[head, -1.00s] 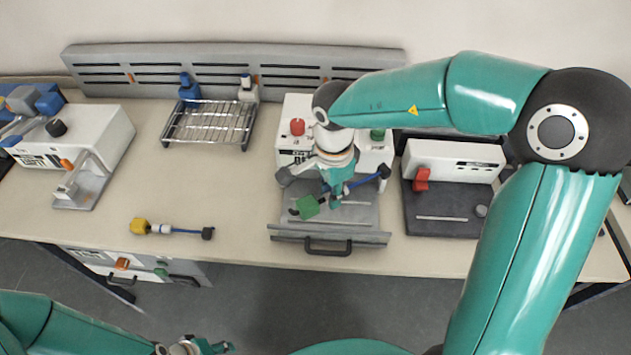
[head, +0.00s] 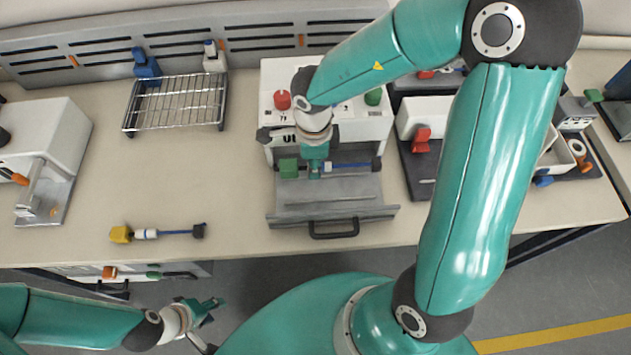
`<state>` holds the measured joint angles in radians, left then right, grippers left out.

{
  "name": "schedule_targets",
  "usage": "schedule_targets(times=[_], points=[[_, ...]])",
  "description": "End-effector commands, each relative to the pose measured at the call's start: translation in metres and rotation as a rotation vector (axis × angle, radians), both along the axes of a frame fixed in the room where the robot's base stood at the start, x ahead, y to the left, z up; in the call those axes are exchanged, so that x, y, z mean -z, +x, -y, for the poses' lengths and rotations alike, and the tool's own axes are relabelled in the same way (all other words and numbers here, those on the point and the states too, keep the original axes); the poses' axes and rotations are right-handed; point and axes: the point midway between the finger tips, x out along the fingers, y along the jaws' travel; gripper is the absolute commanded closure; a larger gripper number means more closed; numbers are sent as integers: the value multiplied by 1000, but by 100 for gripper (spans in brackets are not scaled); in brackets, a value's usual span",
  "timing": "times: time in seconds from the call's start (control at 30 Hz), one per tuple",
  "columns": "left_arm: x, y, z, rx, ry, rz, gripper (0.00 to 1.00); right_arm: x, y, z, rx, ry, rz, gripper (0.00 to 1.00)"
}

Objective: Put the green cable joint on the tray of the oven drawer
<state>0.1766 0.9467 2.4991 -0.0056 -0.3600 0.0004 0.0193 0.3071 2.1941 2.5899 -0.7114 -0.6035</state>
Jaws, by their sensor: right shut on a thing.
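The green cable joint has a green block (head: 288,168) at its left end, a blue cable (head: 350,165) and a dark plug (head: 377,163) at its right end. It lies crosswise over the inner part of the oven drawer's grey tray (head: 330,190). My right gripper (head: 314,170) points down and is shut on its middle. I cannot tell whether the joint touches the tray. The drawer is pulled out from the white oven (head: 335,118). My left gripper (head: 208,308) is low in the view, away from the table objects; its finger gap is unclear.
A yellow cable joint (head: 121,234) lies on the table at left. A wire rack (head: 178,103) stands behind it. A dark-based device with a red lever (head: 421,140) stands right of the oven.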

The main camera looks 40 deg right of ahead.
Motion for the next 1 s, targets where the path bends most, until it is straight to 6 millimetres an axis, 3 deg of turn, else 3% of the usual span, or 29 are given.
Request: schedule_targets(times=[0.03, 0.1, 0.43, 0.63, 1.0], points=[[5, 0, 0, 0, 0, 0, 60, 16, -1, 0, -2, 0, -5, 100], [8, 0, 0, 0, 0, 0, 60, 29, 0, -1, -3, 0, -4, 100], [14, 0, 0, 0, 0, 1, 60, 55, 1, -1, -6, 0, -1, 100], [24, 0, 0, 0, 0, 1, 60, 84, 1, -1, -5, 0, -1, 100], [23, 0, 0, 0, 0, 1, 60, 89, 1, -1, -4, 0, 1, 100]])
